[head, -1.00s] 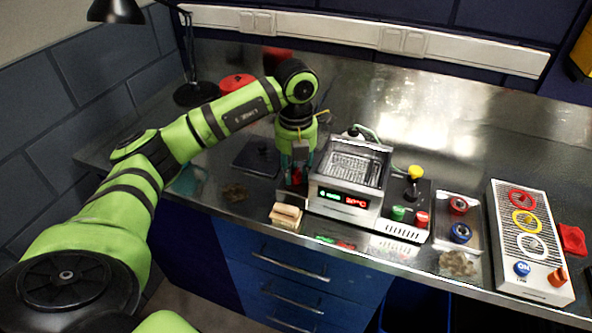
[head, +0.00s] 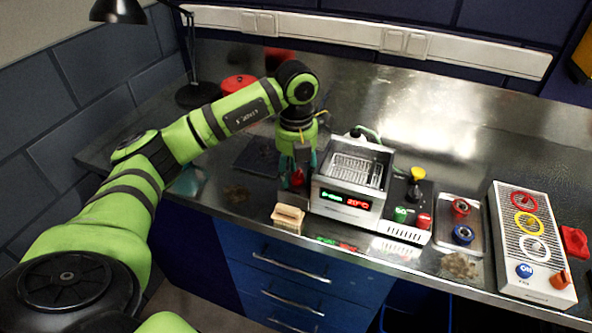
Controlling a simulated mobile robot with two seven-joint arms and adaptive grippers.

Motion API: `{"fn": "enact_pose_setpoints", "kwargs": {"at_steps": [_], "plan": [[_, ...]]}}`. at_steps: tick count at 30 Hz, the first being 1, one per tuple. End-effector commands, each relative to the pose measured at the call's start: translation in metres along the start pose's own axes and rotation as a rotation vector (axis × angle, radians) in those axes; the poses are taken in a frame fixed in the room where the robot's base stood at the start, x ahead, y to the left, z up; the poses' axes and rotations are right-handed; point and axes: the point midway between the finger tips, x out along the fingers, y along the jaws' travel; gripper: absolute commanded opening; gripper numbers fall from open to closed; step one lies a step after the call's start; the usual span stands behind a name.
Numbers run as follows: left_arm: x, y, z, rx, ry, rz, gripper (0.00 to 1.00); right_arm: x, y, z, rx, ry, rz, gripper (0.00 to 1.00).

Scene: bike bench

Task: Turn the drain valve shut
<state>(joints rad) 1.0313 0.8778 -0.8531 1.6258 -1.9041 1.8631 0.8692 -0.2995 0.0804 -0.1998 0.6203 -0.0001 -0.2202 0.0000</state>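A silver bath unit (head: 346,184) with a lit green and red display stands on the bench, with a wire basket in its open top. A small red part (head: 296,174), apparently the drain valve's handle, shows at the unit's left side. My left gripper (head: 298,168) points down there, its fingers around or just in front of the red part. The fingers are dark and small, so I cannot tell whether they grip it. The valve body is mostly hidden by the gripper. My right gripper is out of view.
A wooden-coloured block (head: 288,218) sits at the bench's front edge, just below the gripper. Right of the bath are a yellow knob (head: 418,174), a tray (head: 445,204) with red and blue rings, and a white panel (head: 507,249). A lamp (head: 192,94) stands back left.

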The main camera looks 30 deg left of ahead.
Motion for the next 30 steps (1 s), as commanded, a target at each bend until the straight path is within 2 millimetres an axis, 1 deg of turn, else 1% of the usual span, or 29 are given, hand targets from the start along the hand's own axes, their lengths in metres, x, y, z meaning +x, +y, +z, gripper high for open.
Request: {"fn": "enact_pose_setpoints", "kwargs": {"at_steps": [1,10,13,17,24,27,30], "plan": [[-0.001,-0.003,0.000,0.004,-0.003,-0.006,0.53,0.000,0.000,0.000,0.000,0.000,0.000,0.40],[-0.002,-0.004,0.000,0.006,-0.005,-0.009,0.53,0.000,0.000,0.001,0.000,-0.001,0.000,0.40],[-0.007,-0.004,0.001,0.007,-0.006,-0.011,0.53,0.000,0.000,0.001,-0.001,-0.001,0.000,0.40],[-0.022,-0.003,0.002,0.006,-0.009,-0.011,0.53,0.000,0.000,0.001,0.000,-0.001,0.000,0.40],[-0.059,-0.001,0.001,0.003,-0.006,-0.007,0.53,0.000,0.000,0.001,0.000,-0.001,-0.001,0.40],[-0.070,0.001,0.001,0.001,-0.005,-0.005,0.53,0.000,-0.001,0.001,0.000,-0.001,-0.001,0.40],[-0.077,0.001,0.000,0.001,-0.002,-0.004,0.53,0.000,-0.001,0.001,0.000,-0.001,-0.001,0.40]]}}
